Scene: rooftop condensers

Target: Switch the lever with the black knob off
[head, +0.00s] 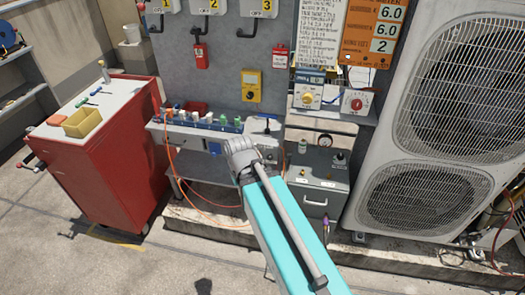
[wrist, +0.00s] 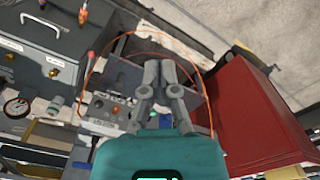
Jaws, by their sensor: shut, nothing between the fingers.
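A black knob (head: 340,158) stands on the grey box-like unit right of my gripper. Its stem is too small to make out, and I cannot tell its on or off position. Another dark handle-like part (head: 267,122) shows on the bench behind my gripper, too small to tell what it is. My gripper (head: 236,147) is shut and empty, in front of the bench panel. In the wrist view the two fingers of my gripper (wrist: 160,65) are together, with nothing between them. The lower bench front is partly hidden by my arm.
A red tool cabinet (head: 110,160) stands left, also in the wrist view (wrist: 250,115). Condenser fans (head: 430,140) stand right. The bench (head: 190,140) bears several small coloured items, and an orange cable (head: 178,180) loops below. Black handles (head: 247,28) hang on the wall above.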

